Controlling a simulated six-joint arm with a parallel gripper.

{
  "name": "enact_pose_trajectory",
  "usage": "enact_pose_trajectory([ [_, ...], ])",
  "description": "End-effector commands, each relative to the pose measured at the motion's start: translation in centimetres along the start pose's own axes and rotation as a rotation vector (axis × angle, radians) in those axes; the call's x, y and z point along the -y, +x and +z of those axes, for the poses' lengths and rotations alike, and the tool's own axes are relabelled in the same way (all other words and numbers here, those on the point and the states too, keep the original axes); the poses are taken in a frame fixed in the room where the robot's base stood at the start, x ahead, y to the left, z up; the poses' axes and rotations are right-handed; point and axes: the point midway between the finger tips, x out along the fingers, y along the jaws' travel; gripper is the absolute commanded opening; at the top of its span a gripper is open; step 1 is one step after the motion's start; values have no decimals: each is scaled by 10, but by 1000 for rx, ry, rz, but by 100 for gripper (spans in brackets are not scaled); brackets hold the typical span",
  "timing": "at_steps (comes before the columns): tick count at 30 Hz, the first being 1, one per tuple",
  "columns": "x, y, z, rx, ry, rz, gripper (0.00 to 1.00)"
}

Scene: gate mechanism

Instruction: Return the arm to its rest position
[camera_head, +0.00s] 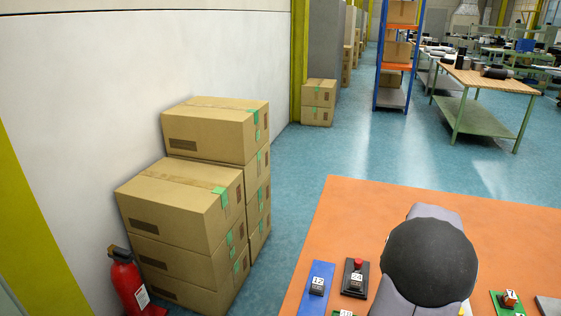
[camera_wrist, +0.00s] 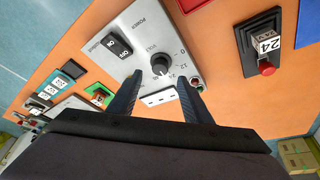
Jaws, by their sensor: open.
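My gripper (camera_wrist: 158,92) shows in the wrist view with its two dark fingers spread apart and nothing between them. Beyond the fingertips is a grey panel (camera_wrist: 142,38) with a black round knob (camera_wrist: 161,64), number markings and a black ON/OFF switch (camera_wrist: 117,46). The fingertips point toward the panel near the knob; whether they touch it cannot be told. In the head view my arm's dark rounded part covers part of the orange table, and the gripper is hidden there.
The orange table (camera_head: 345,215) carries a black box with a red button labelled 24 (camera_head: 355,277), a blue plate with block 12 (camera_head: 317,285) and a green plate with block 7 (camera_head: 509,300). Stacked cardboard boxes (camera_head: 185,205) and a fire extinguisher (camera_head: 128,285) stand left of it.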

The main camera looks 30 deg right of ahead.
Motion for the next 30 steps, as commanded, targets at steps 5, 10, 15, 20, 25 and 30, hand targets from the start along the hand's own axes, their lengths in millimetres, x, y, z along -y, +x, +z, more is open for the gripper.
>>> enact_pose_trajectory([
  [5,-2,1,9,33,-193,4,45],
  [10,-18,15,76,198,-391,0,45],
  [15,-32,7,146,342,-519,-34,45],
  [20,-20,-21,210,424,-665,-82,45],
  [25,-5,-60,271,461,-822,-124,45],
  [30,8,-101,321,439,-1030,-171,45],
])
